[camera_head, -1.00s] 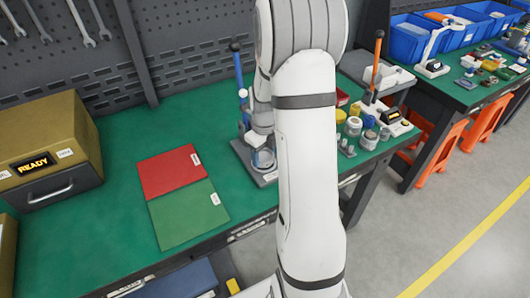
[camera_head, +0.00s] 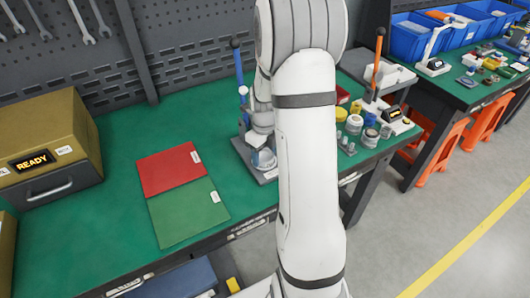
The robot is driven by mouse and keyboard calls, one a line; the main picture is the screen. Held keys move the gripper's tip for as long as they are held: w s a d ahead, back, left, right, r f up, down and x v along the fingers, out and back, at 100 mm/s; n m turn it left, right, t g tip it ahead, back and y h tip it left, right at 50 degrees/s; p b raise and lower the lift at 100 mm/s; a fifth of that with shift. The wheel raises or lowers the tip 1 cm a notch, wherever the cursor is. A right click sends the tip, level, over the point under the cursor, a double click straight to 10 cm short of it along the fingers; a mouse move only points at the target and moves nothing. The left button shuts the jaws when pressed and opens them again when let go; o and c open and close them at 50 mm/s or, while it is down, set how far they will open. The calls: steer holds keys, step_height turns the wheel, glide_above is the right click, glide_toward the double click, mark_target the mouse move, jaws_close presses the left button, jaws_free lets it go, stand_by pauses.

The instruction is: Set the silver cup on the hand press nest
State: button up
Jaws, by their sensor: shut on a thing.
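The hand press (camera_head: 240,95) stands on the green bench, with a blue column and a dark knob on its lever. Its grey base (camera_head: 242,150) shows left of my arm. A pale silver rounded thing, seemingly the silver cup (camera_head: 264,159), is at the nest at the front of this base. My gripper (camera_head: 264,142) is just above it, largely hidden behind my forearm, and shut on it. I cannot tell whether the cup touches the nest; the nest itself is mostly covered.
A red and green mat (camera_head: 188,207) lies left of the press. A tan box reading READY (camera_head: 45,150) stands farther left. Several small pots and cups (camera_head: 370,137) and an orange-levered device (camera_head: 376,70) crowd the bench right of my arm.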

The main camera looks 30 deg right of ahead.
steer(key=shift+f, duration=0.15)
steer(key=o, duration=1.1)
steer(key=shift+r+p, duration=1.7)
steer(key=shift+r, duration=0.9)
